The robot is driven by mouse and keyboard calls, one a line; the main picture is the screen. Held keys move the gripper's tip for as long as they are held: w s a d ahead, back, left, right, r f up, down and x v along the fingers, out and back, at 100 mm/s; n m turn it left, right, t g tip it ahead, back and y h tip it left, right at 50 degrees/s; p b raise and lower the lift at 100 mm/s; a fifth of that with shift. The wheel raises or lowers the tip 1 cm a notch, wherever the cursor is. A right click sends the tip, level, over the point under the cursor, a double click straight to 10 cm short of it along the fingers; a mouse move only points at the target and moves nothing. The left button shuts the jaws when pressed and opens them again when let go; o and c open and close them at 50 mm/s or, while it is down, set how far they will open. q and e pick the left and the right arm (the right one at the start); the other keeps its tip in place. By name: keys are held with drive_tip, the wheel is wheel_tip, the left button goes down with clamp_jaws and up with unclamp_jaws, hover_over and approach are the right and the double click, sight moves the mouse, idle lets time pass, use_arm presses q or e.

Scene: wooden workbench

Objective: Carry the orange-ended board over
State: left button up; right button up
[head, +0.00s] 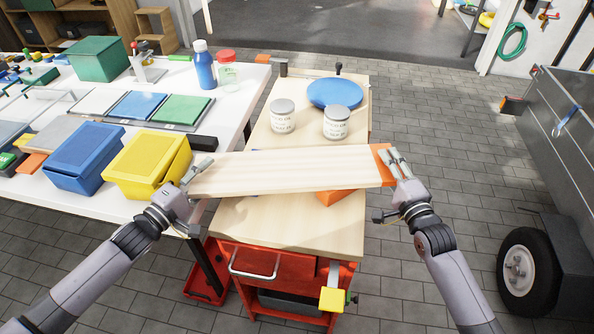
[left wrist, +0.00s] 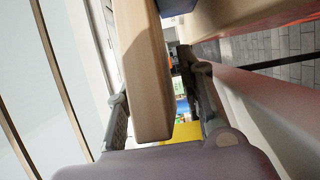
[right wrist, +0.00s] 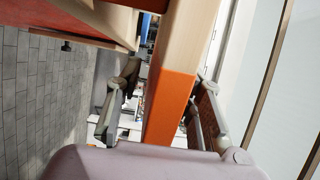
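The long pale wooden board (head: 290,170) with an orange right end (head: 383,165) lies crosswise over the bench (head: 285,228), overhanging both long sides. My left gripper (head: 200,168) is around its plain left end. In the left wrist view the board (left wrist: 150,90) is between the fingers, with a gap on the bench-facing side. My right gripper (head: 398,165) is around the orange end, which also shows between the fingers in the right wrist view (right wrist: 168,105), again with a gap on the bench-facing side. Both look open. What supports the board is mostly hidden.
Two labelled cans (head: 283,117) (head: 336,123) and a blue disc (head: 335,93) stand behind the board. An orange block (head: 335,196) shows partly beneath it. A yellow bin (head: 146,168) is close to my left gripper. The front bench top is clear.

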use_arm(q)
drive_tip(key=shift+s+a, duration=0.1)
drive_tip(key=v, duration=1.1)
drive_tip(key=shift+s+a, duration=0.25)
use_arm(e)
drive_tip(key=shift+s, duration=0.1)
drive_tip(key=s+d, duration=0.2)
drive_tip(key=s, duration=0.9)
drive_tip(key=shift+s, duration=0.35)
